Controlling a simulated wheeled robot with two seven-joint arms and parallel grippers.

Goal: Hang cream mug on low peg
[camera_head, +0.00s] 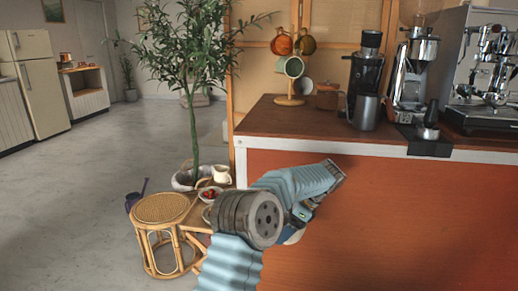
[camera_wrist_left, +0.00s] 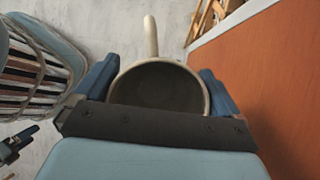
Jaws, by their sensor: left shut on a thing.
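A cream mug (camera_wrist_left: 160,88) sits between the fingers of my left gripper (camera_wrist_left: 158,95) in the left wrist view. Its open mouth faces the camera and its handle points away, toward the top of the picture. In the head view my left gripper (camera_head: 292,236) is low in front of the orange counter front, mostly hidden by my own arm, and the mug is hardly visible there. The wooden mug tree (camera_head: 290,101) stands on the counter's left end, above and well apart from the gripper.
The tree carries an orange mug (camera_head: 281,43), a brown mug (camera_head: 306,44), a green mug (camera_head: 291,67) and a pale mug (camera_head: 303,87). A jar (camera_head: 327,96) and a black grinder (camera_head: 367,66) stand to its right. A rattan stool (camera_head: 160,208) and a potted tree (camera_head: 191,60) are left.

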